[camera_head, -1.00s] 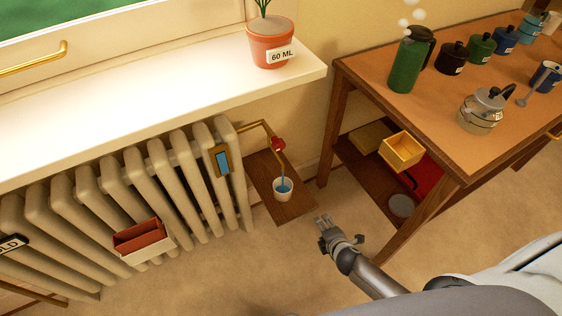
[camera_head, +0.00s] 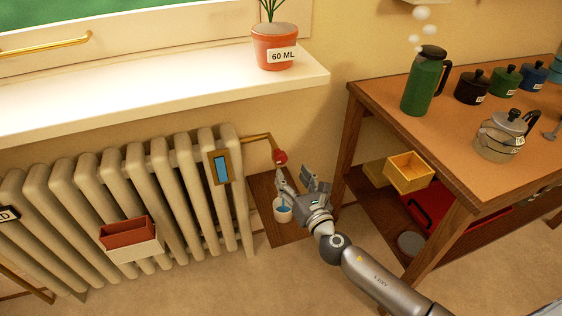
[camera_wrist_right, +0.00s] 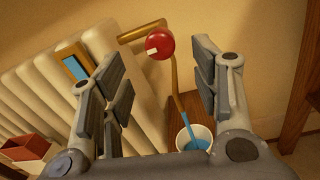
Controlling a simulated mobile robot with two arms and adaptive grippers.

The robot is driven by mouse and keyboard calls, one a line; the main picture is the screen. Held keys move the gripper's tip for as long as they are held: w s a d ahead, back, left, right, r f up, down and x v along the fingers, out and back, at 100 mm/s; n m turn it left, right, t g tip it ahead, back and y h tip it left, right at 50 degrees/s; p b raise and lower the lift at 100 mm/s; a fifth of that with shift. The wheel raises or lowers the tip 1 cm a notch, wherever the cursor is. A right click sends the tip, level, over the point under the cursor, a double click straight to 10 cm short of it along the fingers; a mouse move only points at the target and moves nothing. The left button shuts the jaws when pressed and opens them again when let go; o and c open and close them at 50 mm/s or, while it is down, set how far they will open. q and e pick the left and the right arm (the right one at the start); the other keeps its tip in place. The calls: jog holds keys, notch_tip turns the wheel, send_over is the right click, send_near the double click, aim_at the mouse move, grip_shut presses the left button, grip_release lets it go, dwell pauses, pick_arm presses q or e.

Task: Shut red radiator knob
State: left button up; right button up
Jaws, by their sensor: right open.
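The red radiator knob (camera_head: 281,157) sits on a brass pipe at the right end of the cream radiator (camera_head: 150,190). In the right wrist view the knob (camera_wrist_right: 160,45) shows as a round red disc with a small pale mark, beyond and between the fingers. My right gripper (camera_head: 300,182) is open and empty, just below and to the right of the knob in the head view; it also shows in the wrist view (camera_wrist_right: 155,85). I see no contact with the knob. My left gripper is not in view.
A white cup (camera_head: 282,212) with blue water stands below the knob on a small wooden board (camera_head: 285,235). Blue water shows at the pipe's lower end (camera_wrist_right: 184,120). The wooden table (camera_head: 385,115) stands to the right, the windowsill (camera_head: 200,95) above.

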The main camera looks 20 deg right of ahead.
aim_at(282, 161)
jog(key=w, duration=0.5)
jog(key=w+b, duration=0.1)
jog(key=w, duration=0.1)
jog(key=shift+w+a, duration=0.3)
jog(key=shift+a, duration=0.05)
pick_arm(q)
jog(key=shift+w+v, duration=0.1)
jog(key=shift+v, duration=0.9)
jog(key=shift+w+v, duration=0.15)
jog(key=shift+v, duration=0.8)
pick_arm(e)
jog(key=shift+w, duration=0.5)
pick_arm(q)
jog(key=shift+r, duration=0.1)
pick_arm(e)
jog(key=c, duration=1)
